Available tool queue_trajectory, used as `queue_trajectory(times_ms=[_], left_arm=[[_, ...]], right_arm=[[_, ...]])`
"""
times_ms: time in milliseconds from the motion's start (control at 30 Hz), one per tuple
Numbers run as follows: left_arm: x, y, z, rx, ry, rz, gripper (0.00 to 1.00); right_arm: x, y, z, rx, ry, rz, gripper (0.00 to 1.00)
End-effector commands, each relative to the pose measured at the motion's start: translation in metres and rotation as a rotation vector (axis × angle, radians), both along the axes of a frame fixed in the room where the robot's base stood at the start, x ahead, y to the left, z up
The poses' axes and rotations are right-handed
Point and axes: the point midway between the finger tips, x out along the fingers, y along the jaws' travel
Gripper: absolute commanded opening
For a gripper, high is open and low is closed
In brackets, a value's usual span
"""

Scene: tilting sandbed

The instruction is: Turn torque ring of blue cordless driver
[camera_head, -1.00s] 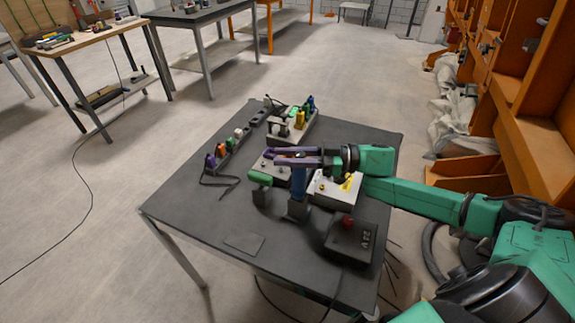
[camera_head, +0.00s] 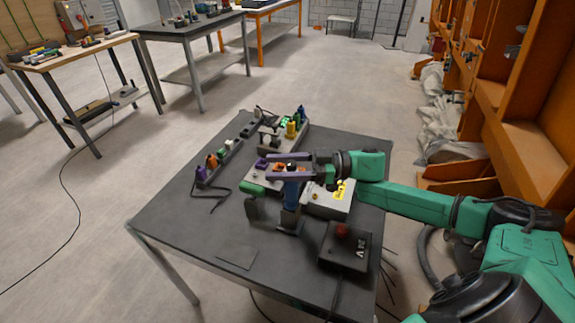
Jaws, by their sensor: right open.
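The blue cordless driver (camera_head: 291,192) stands upright in a dark grey stand (camera_head: 290,222) on the dark table. My right gripper (camera_head: 268,171) comes in from the right with its purple fingers level. It is open, with one finger on each side of the driver's top in the picture. A dark top piece and an orange piece show between the fingers. Whether a finger touches the driver, I cannot tell. The fingers and the driver's top overlap, so the torque ring does not show clearly. My left gripper is not in view.
The table (camera_head: 190,230) has free room at its left front. A box with a red button (camera_head: 345,250) stands front right. A pale box with a yellow label (camera_head: 328,204) is right of the driver. A rack with coloured items (camera_head: 219,163) lies left. Another stand (camera_head: 284,137) is behind.

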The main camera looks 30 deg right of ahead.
Motion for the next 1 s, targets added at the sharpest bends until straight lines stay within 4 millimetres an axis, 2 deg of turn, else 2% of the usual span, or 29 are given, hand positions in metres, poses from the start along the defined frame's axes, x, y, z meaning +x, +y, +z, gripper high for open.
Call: queue_trajectory(times_ms=[167, 600, 733, 1000], left_arm=[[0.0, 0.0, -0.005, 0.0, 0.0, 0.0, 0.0], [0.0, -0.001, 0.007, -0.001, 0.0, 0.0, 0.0], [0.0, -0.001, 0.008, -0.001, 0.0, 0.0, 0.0], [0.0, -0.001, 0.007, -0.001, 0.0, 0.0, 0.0]], right_arm=[[-0.01, -0.021, -0.004, -0.006, 0.006, -0.001, 0.61], [-0.053, -0.118, 0.0, -0.004, 0.002, -0.001, 0.61], [-0.059, -0.13, 0.0, -0.002, 0.0, 0.0, 0.61], [-0.06, -0.131, 0.0, 0.0, -0.001, 0.001, 0.61]])
